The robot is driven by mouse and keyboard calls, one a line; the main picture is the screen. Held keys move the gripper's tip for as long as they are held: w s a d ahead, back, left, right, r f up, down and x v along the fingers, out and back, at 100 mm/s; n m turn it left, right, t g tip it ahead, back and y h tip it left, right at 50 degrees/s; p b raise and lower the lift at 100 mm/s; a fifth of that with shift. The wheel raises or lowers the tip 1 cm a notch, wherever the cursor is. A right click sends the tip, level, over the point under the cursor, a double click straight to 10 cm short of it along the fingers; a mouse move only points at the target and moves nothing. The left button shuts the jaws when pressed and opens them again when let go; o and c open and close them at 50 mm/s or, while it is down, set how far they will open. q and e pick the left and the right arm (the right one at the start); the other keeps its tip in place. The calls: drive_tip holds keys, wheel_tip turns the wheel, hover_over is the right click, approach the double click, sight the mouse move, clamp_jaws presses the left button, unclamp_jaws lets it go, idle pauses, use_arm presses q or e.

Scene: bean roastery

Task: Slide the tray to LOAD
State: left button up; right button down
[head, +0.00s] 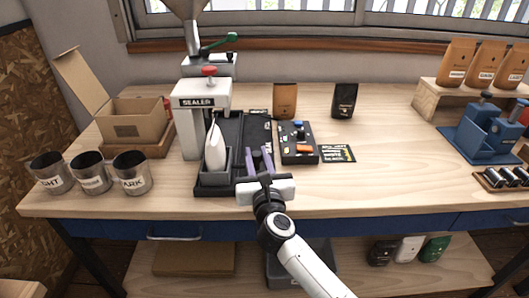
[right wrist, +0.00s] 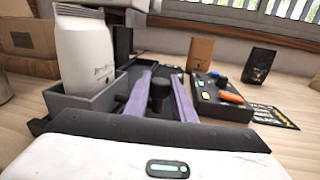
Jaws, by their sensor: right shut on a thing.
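The dark grey tray (head: 217,180) sits on a black base (head: 232,128) beside the sealer (head: 187,130). A white bag (head: 215,147) stands upright in it; the bag (right wrist: 84,55) and tray (right wrist: 85,101) also show at the left of the right wrist view. My right gripper (head: 260,160) is at the tray's right side, with purple fingers. In the right wrist view its fingers (right wrist: 163,98) are either side of a dark upright knob (right wrist: 160,88), shut on it. I cannot make out a LOAD mark. My left gripper is not in view.
A control box (head: 298,143) with coloured buttons stands just right of my gripper, with a dark card (head: 337,153) beside it. Several metal cups (head: 131,173) and an open carton (head: 128,122) stand left. Table right of the card is clear up to the blue device (head: 480,132).

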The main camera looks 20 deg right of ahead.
drive_tip(key=shift+s+a+f, duration=0.1)
drive_tip(key=shift+s+f, duration=0.05)
drive_tip(key=shift+f, duration=0.2)
drive_tip(key=c, duration=1.9)
unclamp_jaws()
drive_tip(key=o, duration=0.4)
drive_tip(key=shift+r, duration=0.25)
drive_tip(key=shift+s, duration=0.1)
drive_tip(key=s, duration=0.3)
drive_tip(key=s+a, duration=0.1)
drive_tip(key=s, duration=0.6)
drive_tip(key=shift+s+a, duration=0.1)
drive_tip(key=shift+a, duration=0.05)
